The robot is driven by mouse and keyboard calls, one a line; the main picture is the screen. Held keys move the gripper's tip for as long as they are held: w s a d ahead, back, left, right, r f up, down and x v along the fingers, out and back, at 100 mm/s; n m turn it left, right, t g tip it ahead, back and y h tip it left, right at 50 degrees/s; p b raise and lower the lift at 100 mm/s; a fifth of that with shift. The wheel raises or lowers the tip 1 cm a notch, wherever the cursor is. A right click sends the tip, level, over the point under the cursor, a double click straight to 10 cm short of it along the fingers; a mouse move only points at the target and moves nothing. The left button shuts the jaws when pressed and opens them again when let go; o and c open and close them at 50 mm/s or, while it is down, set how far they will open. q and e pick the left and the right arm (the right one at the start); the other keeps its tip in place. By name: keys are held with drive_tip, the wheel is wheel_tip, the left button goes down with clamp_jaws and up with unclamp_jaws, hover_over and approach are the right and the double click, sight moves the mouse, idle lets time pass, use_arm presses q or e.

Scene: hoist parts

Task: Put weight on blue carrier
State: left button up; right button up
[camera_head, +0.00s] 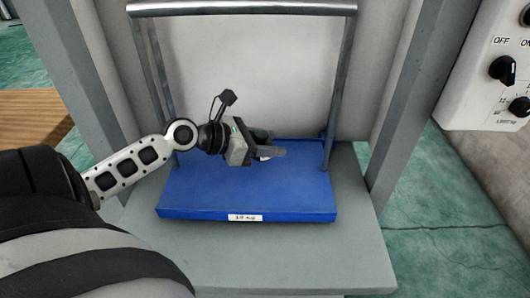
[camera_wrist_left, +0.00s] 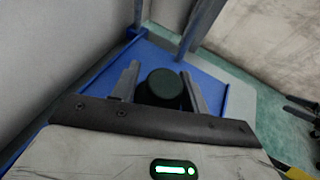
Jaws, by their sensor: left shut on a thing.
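The blue carrier (camera_head: 246,190) is a flat blue platform with a label on its front edge and an upright metal handle frame. Its blue surface also shows in the left wrist view (camera_wrist_left: 190,58). My left gripper (camera_head: 268,150) is over the rear middle of the platform. In the left wrist view its fingers (camera_wrist_left: 163,88) are on either side of a dark round weight (camera_wrist_left: 164,83), shut on it. In the head view the gripper mostly hides the weight. I cannot tell whether the weight touches the platform. My right gripper is not in view.
The handle's top bar (camera_head: 240,8) and side posts rise around the carrier. The carrier stands on a grey base (camera_head: 350,262) between grey uprights (camera_head: 408,90). A white control box (camera_head: 490,70) with black knobs is at the right. The front of the platform is clear.

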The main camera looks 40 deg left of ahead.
sight(268, 169)
use_arm(q)
wheel_tip(268, 169, down, 5)
drive_tip(key=shift+r+b, duration=0.15)
drive_tip(key=shift+b, duration=0.9)
drive_tip(key=shift+f, duration=0.2)
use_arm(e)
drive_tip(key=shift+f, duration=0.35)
use_arm(q)
drive_tip(key=o, duration=1.4)
drive_tip(key=shift+f, duration=0.1)
drive_tip(key=shift+c, duration=0.2)
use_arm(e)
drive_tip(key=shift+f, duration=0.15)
